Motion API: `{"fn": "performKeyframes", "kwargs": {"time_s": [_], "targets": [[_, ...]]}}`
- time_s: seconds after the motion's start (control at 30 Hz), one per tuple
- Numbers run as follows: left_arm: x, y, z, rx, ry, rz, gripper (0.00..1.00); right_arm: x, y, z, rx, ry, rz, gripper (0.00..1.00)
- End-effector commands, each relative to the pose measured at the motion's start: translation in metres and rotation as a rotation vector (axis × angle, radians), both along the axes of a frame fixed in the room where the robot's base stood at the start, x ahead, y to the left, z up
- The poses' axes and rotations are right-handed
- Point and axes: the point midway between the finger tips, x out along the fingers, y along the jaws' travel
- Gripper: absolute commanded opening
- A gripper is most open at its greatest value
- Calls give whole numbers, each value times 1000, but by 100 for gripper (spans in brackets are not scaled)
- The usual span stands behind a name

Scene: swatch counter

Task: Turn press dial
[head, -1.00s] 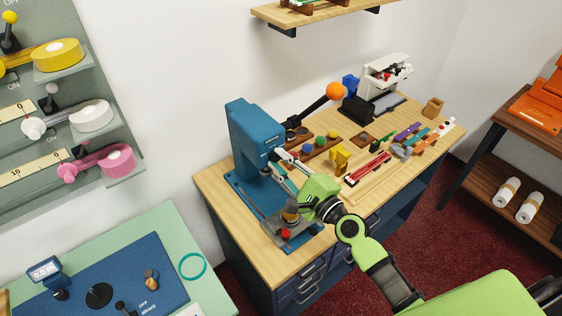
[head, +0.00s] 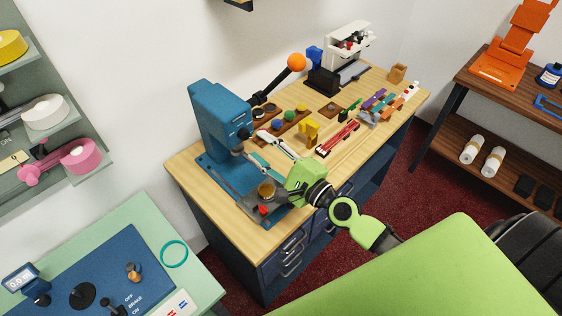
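The blue press (head: 215,118) stands at the left end of the wooden workbench, with its blue base (head: 222,178) and an arm with an orange ball (head: 296,62). A round knob with a brownish top (head: 266,189), which looks like the dial, sits at the front of the press, beside a small red part (head: 263,210). My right gripper (head: 283,182), with a green body, is just right of the knob, close to it. Its fingertips are small and partly hidden, so I cannot tell whether they touch the knob. My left gripper is not in view.
Small tools, a yellow part (head: 308,132) and a red tool (head: 337,139) lie along the bench (head: 345,165). A white stand (head: 350,42) is at its back. A green-blue control table (head: 80,280) is lower left, a dark wood shelf (head: 490,95) right.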

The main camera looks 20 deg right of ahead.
Motion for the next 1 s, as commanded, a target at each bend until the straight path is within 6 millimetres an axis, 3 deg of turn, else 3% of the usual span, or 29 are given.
{"fn": "performKeyframes", "kwargs": {"time_s": [0.53,1.0], "targets": [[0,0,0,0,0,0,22,-60,-22,-2,0,5,0,37],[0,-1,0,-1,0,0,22,-67,-24,-1,4,3,1,37]]}}
